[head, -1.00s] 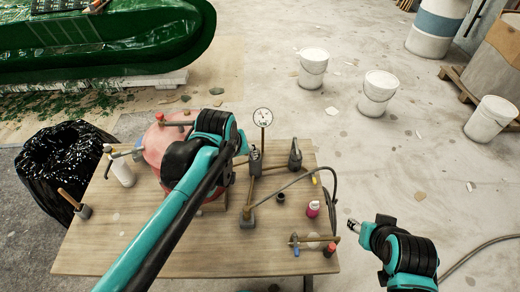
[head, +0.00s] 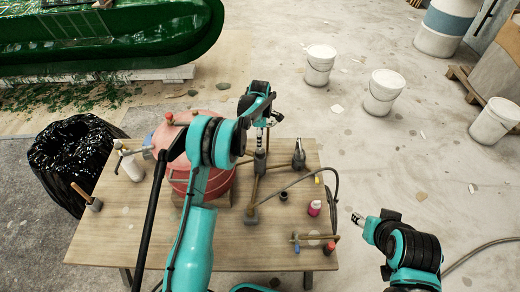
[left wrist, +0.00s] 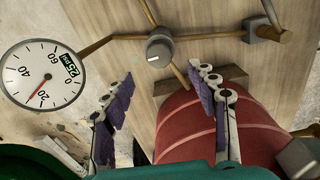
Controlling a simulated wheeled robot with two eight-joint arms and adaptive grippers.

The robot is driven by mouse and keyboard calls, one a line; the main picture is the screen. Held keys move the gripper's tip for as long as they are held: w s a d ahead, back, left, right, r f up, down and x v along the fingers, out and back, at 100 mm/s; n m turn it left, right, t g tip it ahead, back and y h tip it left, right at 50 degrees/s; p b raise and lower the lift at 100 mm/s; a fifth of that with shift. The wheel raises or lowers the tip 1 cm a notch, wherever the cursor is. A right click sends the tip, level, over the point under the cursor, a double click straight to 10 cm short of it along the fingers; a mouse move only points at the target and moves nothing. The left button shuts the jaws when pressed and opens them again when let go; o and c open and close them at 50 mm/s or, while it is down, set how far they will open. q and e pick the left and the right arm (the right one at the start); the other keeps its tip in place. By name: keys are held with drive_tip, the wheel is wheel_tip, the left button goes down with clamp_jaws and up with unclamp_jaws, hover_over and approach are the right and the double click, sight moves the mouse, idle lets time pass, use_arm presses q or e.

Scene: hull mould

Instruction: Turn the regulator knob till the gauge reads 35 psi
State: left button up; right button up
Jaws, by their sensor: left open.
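The round white gauge (left wrist: 42,74) is at the left of the left wrist view, seen rotated. Its red needle lies close to the 20 mark; I cannot read it exactly. A small dark label on its face seems to read 25. The grey regulator knob (left wrist: 159,49) with a pale mark sits on brass pipework. My left gripper (left wrist: 160,78) is open and empty, its two purple-padded fingers apart with the knob showing between and beyond them. In the head view my left arm covers the gauge face; the regulator (head: 260,162) shows below it. My right gripper (head: 357,219) is off the table's right side; its fingers are too small to judge.
A red pressure pot (head: 200,185) stands on the wooden table (head: 130,240) beside the pipework. A grey valve (head: 299,155), a hose (head: 334,190), a pink bottle (head: 315,208) and a T-handled tool (head: 310,238) are to the right. White buckets stand on the floor behind.

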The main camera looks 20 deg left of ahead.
sight(260, 151)
use_arm(q)
drive_tip(key=shift+w+f+n, duration=0.2)
drive_tip(key=shift+f+n, duration=0.2)
drive_tip(key=shift+f, duration=0.65)
wheel_tip(260, 151, down, 8)
drive_tip(key=shift+r+b, duration=0.25)
drive_tip(key=shift+b, duration=0.75)
drive_tip(key=c, duration=1.1)
